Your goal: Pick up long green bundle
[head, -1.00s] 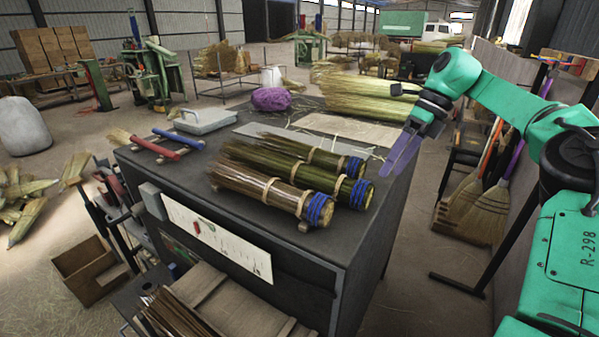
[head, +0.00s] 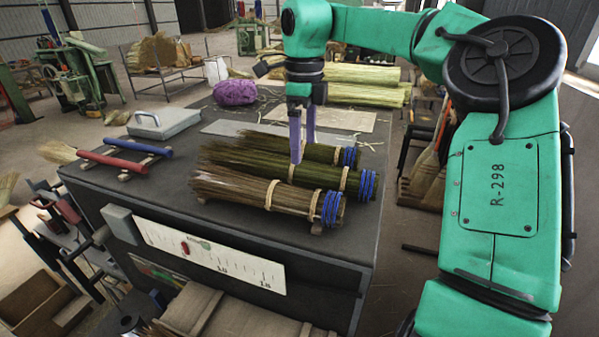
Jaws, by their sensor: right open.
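The long green bundle (head: 262,163) lies on the dark workbench as the middle of three bundles, with tan bands and a blue-wrapped right end. A shorter green bundle (head: 262,143) lies behind it, and a brown bundle (head: 235,188) lies in front. My right gripper (head: 303,150) points down with its purple fingers apart and empty. Its fingertips are over the long green bundle near its middle and hide a little of the green bundles; whether they touch cannot be told. My left gripper is not in view.
Pale straw bundles (head: 365,93) lie behind. Bare bench top shows left of the three bundles.

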